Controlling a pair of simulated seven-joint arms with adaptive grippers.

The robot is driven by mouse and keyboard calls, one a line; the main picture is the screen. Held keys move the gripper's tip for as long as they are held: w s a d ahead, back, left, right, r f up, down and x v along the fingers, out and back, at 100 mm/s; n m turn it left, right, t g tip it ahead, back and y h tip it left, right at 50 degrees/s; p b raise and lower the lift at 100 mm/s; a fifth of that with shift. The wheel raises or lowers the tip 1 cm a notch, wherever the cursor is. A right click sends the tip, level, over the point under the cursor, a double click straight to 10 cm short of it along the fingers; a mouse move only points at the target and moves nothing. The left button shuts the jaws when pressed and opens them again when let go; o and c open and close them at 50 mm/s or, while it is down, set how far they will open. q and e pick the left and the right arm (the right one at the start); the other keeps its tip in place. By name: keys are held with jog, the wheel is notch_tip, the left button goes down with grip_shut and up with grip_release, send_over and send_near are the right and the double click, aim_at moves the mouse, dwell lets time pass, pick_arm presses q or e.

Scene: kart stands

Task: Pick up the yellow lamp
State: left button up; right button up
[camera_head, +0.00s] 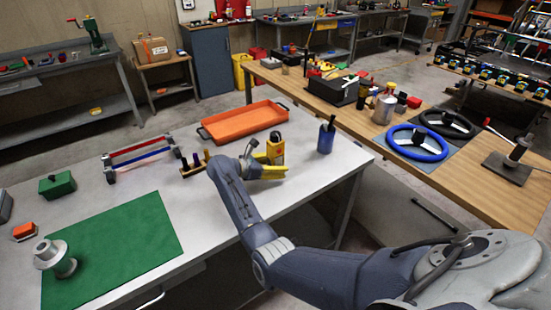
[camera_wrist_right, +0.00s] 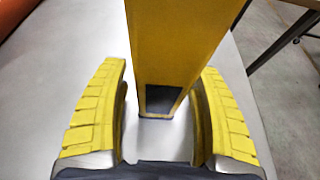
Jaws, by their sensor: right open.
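The yellow lamp (camera_head: 276,149) stands upright on the pale worktable, just left of the blue cup. In the right wrist view its yellow body (camera_wrist_right: 172,40) rises between the fingers, with a dark panel near its bottom. My right gripper (camera_head: 272,170) is at the lamp, with its yellow fingers around the lower part. In the wrist view the right gripper (camera_wrist_right: 163,105) is open, one finger on each side of the lamp, with gaps showing on both sides low down. My left gripper is not in view.
An orange tray (camera_head: 243,122) lies behind the lamp. A blue cup (camera_head: 326,137) with tools stands to its right. A small wooden rack (camera_head: 195,166) is to the left. A green mat (camera_head: 112,250) covers the front left. A wooden bench (camera_head: 350,118) stands beyond.

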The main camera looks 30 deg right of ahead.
grip_shut()
dwell(0.5)
jog(key=shift+r, duration=0.1)
